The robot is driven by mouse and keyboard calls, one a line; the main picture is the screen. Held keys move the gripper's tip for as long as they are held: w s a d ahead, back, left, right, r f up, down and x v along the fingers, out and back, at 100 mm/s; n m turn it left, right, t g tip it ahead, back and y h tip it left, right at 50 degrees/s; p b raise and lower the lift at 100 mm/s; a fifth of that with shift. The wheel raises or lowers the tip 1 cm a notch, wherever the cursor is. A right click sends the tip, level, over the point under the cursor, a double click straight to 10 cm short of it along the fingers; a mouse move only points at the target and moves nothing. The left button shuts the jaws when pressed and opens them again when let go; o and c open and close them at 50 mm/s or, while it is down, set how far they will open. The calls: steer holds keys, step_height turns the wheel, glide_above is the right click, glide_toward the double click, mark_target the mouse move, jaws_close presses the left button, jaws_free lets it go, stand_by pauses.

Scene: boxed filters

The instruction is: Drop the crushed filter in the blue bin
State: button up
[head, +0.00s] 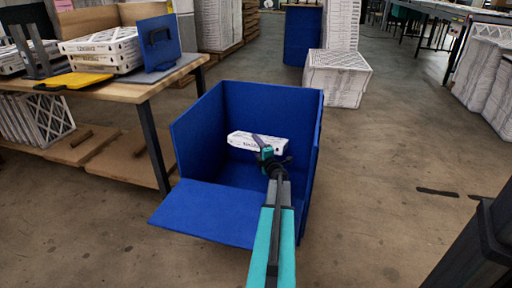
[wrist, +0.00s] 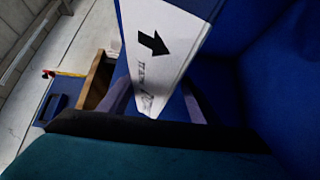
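The filter (head: 242,139) is a white, flat box-shaped piece with dark print. In the head view it is inside the open blue bin (head: 215,205), in front of the bin's back wall. My gripper (head: 262,143) reaches into the bin at the filter's near side. In the wrist view the filter (wrist: 165,50), with a black arrow on its white face, runs up from between the two purple fingers of my gripper (wrist: 156,103). The fingers appear shut on its near end. I cannot tell whether its underside touches the bin floor.
A wooden workbench (head: 140,92) with stacked filters (head: 103,50) and a yellow board (head: 75,81) stands at the left. Wrapped stacks (head: 337,78) and another blue bin (head: 302,36) stand behind.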

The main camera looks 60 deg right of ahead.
steer(key=shift+a, duration=0.1)
stand_by(0.3)
steer(key=p+v, duration=0.2)
steer(key=v, duration=0.5)
steer(key=shift+s, duration=0.2)
steer(key=shift+w+a, duration=0.1)
steer(key=shift+a, duration=0.05)
stand_by(0.5)
